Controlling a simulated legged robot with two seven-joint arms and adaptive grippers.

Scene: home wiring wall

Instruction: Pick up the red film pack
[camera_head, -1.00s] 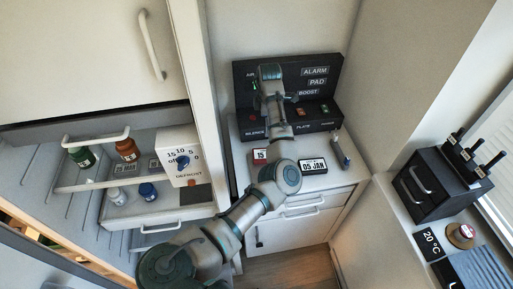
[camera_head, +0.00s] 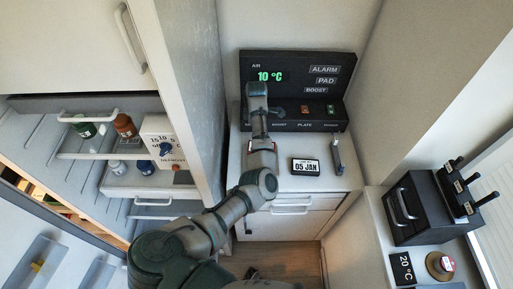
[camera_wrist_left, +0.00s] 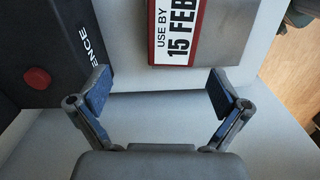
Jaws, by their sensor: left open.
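The red film pack (camera_wrist_left: 190,30) is a flat pack with a red edge and a white label reading "USE BY 15 FEB". In the left wrist view it lies on the pale counter at the top, ahead of the fingertips and right of the gap's middle. In the head view my left arm mostly covers it, with only a little red showing. My left gripper (camera_wrist_left: 160,93) is open, with nothing between its blue-padded fingers. My right gripper is not in view.
A black panel (camera_head: 336,68) stands behind the counter; its red button (camera_wrist_left: 37,78) shows left of my fingers. A date display (camera_head: 305,166) reading "05 JAN" sits right of the pack. The open cabinet (camera_head: 110,145) with bottles is left. A black box (camera_head: 425,210) stands right.

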